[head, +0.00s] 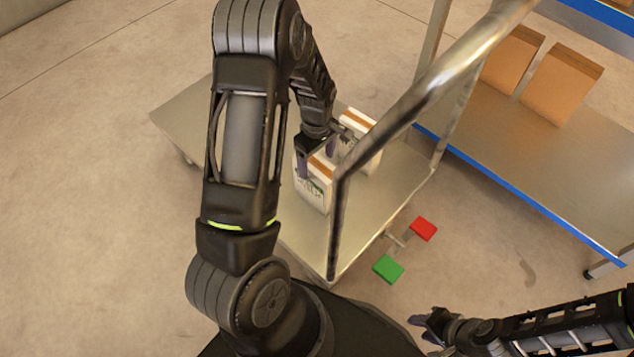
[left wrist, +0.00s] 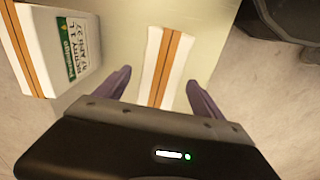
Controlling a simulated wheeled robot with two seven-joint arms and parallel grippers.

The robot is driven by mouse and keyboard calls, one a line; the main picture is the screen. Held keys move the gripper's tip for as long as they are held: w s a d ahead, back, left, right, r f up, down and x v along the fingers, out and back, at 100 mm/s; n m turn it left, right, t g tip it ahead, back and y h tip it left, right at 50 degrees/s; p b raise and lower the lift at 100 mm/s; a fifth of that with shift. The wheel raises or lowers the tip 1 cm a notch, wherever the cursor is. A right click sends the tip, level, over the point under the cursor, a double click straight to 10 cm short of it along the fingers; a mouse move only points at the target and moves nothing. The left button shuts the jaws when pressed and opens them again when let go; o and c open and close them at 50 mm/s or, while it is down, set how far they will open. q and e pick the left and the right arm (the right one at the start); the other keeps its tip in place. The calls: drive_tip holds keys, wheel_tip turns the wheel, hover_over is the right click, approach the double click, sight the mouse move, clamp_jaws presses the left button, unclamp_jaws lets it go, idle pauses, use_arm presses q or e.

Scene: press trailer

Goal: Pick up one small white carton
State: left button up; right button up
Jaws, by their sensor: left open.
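Two small white cartons with an orange-brown stripe stand on the metal trolley deck (head: 385,205). The nearer carton (head: 313,186) has green print on its side, and the farther carton (head: 358,124) is partly hidden by my left gripper. My left gripper (head: 320,158) is open above the cartons. In the left wrist view one carton (left wrist: 162,66) lies between the two fingers (left wrist: 155,90), with room on both sides. The other carton (left wrist: 60,50) is to the left, outside the fingers, with its green label showing. My right gripper (head: 437,326) is at the lower right, away from the trolley.
The trolley's metal handle rail (head: 400,95) rises close to the right of my left gripper. A green pedal (head: 388,269) and a red pedal (head: 423,229) stick out at the trolley's near edge. A blue-edged shelf (head: 520,165) with brown boxes (head: 562,84) stands at right.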

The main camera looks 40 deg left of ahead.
sight(316, 190)
use_arm(q)
drive_tip(key=shift+f+b, duration=0.75)
drive_tip(key=shift+f, duration=1.85)
drive_tip(key=shift+c, duration=0.2)
clamp_jaws()
drive_tip(key=shift+r, duration=0.1)
